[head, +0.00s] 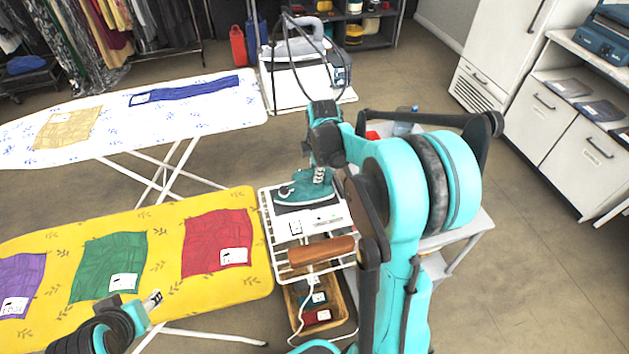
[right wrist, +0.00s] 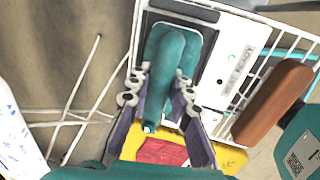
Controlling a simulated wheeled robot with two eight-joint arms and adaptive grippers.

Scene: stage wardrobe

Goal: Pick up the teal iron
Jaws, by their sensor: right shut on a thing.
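In the right wrist view the iron's teal handle (right wrist: 178,62) lies between the two fingers of the gripper (right wrist: 160,105). The gripper and arm hide part of the iron in the head view. I cannot tell whether its base is clear of the panel. My left gripper (head: 153,300) is above the front of the yellow board, apart from the iron.
The yellow board (head: 165,230) carries purple, green and red cloths (head: 217,242) with tags. A second white stand with a grey iron (head: 292,50) is behind.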

